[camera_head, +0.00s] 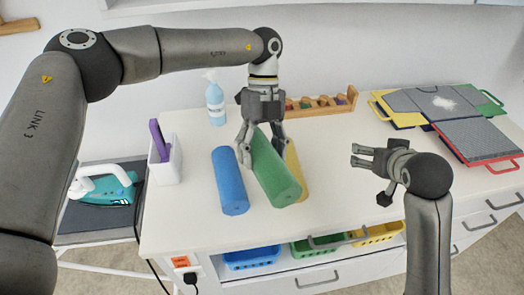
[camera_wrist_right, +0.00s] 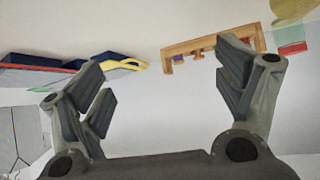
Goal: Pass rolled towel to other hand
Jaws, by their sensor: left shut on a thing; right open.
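Three rolled towels are on the white counter in the head view: a blue one (camera_head: 230,181), a green one (camera_head: 275,172) and a yellow one (camera_head: 296,171). My left gripper (camera_head: 259,143) comes down from above and is shut on the green towel near its far end. The green towel is tilted and partly hides the yellow towel behind it. I cannot tell whether it touches the counter. My right gripper (camera_head: 362,157) is open and empty, to the right of the towels and apart from them, pointing left. Its spread fingers also show in the right wrist view (camera_wrist_right: 165,85).
A wooden rack (camera_head: 321,107) and a blue-white bottle (camera_head: 215,103) stand at the back. A white holder (camera_head: 164,164) is at left, beyond it a teal iron (camera_head: 105,188). Colored boards (camera_head: 473,139) lie at right. Bins (camera_head: 251,258) sit below. Counter between towels and right gripper is clear.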

